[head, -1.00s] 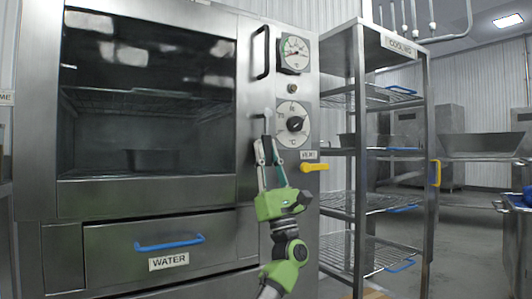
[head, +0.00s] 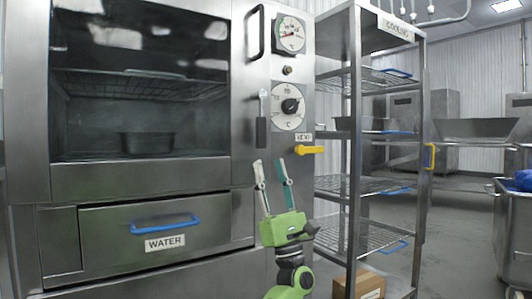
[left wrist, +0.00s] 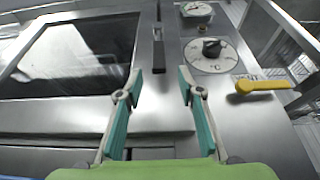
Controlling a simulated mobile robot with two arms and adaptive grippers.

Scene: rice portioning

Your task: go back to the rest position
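My left gripper (head: 270,174) is green with teal-lined fingers. In the head view it points up in front of the steel oven panel, below the dial and the yellow lever. The left wrist view shows its two fingers (left wrist: 158,88) spread apart with nothing between them. Beyond the fingertips is the oven's dark vertical handle (left wrist: 158,48), apart from them. The same handle (head: 261,118) shows in the head view above the gripper. My right gripper does not show in either view.
The oven (head: 140,183) has a dark window with a pan (head: 146,142) inside, and a WATER drawer (head: 155,228) below. The yellow lever (head: 309,150) sticks out right of the gripper. A cooling rack (head: 356,190) stands to the right, with a cardboard box (head: 368,285) at its foot.

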